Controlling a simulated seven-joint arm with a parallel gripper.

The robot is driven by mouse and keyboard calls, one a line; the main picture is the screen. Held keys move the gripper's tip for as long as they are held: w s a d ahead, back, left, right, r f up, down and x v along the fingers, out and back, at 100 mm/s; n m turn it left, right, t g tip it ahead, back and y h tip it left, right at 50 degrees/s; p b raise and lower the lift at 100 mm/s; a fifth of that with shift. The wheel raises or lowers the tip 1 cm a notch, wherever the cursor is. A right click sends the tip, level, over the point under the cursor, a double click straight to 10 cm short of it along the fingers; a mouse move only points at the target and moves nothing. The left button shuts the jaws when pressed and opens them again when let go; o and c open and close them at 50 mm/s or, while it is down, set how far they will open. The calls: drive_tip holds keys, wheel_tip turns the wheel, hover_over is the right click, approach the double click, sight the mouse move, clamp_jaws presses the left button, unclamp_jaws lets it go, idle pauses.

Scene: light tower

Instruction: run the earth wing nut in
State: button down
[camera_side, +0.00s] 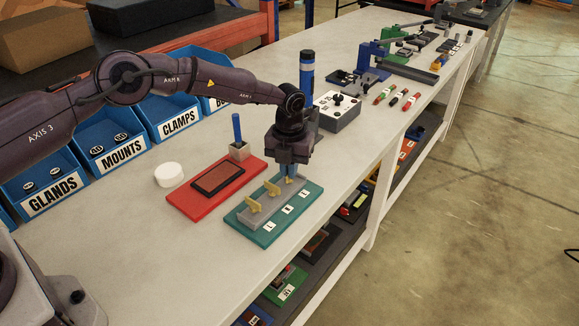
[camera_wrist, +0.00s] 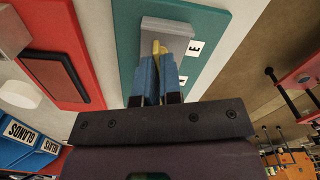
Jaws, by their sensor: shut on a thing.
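A teal board (camera_side: 264,233) carries a grey terminal block (camera_side: 262,213) with yellow wing nuts in a row and white letter labels beside them. Two wing nuts, the near one (camera_side: 253,206) and the middle one (camera_side: 272,188), stand free. My gripper (camera_side: 289,176) points down over the third, at the far end of the block. In the wrist view its blue fingers (camera_wrist: 160,78) are shut on this yellow earth wing nut (camera_wrist: 158,47), level with the label E (camera_wrist: 195,48). The fingers hide most of the nut, so its height on its stud cannot be told.
A red board (camera_side: 217,207) with a dark panel lies left of the teal board. A grey box (camera_side: 337,111) stands behind my gripper.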

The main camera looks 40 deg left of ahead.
drive_tip(key=shift+d+r+m, duration=0.1)
drive_tip(key=shift+r+m, duration=0.05)
drive_tip(key=shift+m, duration=0.25)
drive_tip(key=c, duration=1.3)
unclamp_jaws()
wheel_tip(320, 180, up, 13)
drive_tip(key=shift+f, duration=0.1)
